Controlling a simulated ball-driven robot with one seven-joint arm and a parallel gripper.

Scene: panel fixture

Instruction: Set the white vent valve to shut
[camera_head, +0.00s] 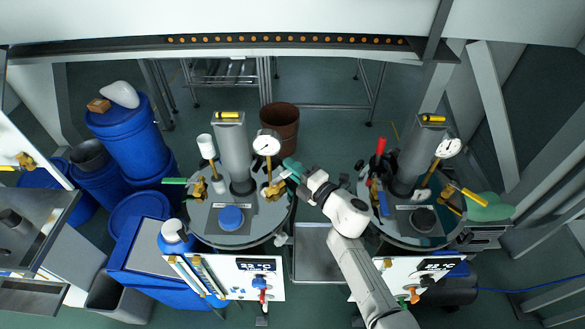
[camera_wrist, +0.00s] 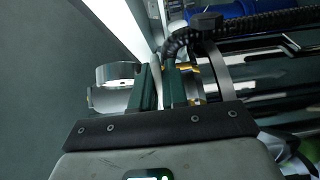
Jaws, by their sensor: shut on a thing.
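In the head view, a brass valve (camera_head: 272,189) sits on the right side of the left vessel's lid (camera_head: 228,238), below a round white gauge (camera_head: 266,145). My gripper (camera_head: 287,172) reaches in from the right, its teal fingers beside this valve. In the wrist view, my gripper (camera_wrist: 160,88) has its two dark green fingers closed around a thin pale piece, which appears to be the white vent valve's handle. The fingers hide most of it, so its angle is unclear. Brass parts (camera_wrist: 186,68) show just right of the fingers.
A second vessel (camera_head: 410,232) with coloured levers stands right of my arm. Blue drums (camera_head: 130,140) stand left.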

